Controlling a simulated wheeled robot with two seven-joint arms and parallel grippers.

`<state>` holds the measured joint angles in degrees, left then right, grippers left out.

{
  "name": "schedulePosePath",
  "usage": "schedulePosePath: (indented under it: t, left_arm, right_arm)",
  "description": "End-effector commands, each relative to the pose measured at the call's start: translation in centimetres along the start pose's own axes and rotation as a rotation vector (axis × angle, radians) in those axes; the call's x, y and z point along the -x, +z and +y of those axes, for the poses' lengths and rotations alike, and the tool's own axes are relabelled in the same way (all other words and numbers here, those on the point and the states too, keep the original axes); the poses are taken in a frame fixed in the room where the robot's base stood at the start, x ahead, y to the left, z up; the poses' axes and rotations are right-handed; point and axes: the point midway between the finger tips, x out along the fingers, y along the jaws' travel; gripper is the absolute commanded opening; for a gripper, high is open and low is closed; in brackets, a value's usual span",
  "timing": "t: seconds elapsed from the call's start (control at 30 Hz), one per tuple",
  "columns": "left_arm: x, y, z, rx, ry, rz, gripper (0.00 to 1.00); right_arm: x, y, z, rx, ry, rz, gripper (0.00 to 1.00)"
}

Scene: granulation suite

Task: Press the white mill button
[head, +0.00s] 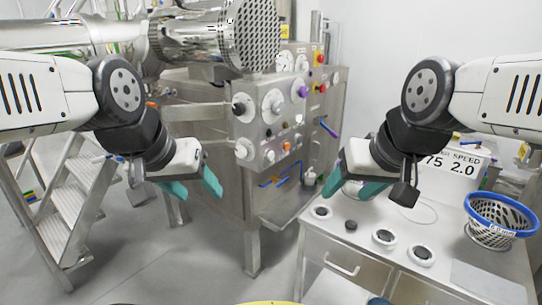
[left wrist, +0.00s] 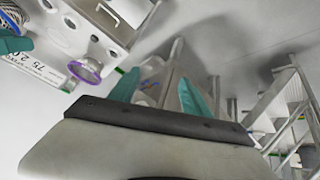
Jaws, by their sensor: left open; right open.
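The steel control panel (head: 262,125) of the machine stands at centre, with several knobs, gauges and small buttons. A small white button (head: 299,119) appears among orange and black ones on its front; it is too small to read any label, so I cannot tell if it is the mill button. My left gripper (head: 192,185) is open and empty, left of and lower in the picture than the panel. The left wrist view shows its teal fingers (left wrist: 158,95) apart with nothing between them. My right gripper (head: 353,186) is open and empty, right of the panel, over the bench.
A perforated steel drum (head: 250,35) sits above the panel. Metal steps (head: 75,195) stand at the left. A white bench (head: 440,245) at the right holds several round dark-centred pieces, a blue-rimmed basket (head: 500,218) and a sign (head: 455,165). Floor between is clear.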

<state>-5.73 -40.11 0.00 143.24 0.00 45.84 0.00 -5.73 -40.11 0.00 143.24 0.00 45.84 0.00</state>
Motion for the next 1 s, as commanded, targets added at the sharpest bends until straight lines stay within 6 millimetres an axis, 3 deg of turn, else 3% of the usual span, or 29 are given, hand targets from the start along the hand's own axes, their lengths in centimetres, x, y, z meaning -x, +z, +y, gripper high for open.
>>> schedulePosePath:
  t: [0.1,0.37,1.0]
  left_arm:
    - [0.0,0.0,0.0,0.0,0.0,0.0,0.52]
    - [0.0,0.0,0.0,0.0,0.0,0.0,0.01]
    - [0.0,0.0,0.0,0.0,0.0,0.0,0.0]
  right_arm:
    - [0.0,0.0,0.0,0.0,0.0,0.0,0.59]
    - [0.0,0.0,0.0,0.0,0.0,0.0,0.59]
    - [0.0,0.0,0.0,0.0,0.0,0.0,0.59]
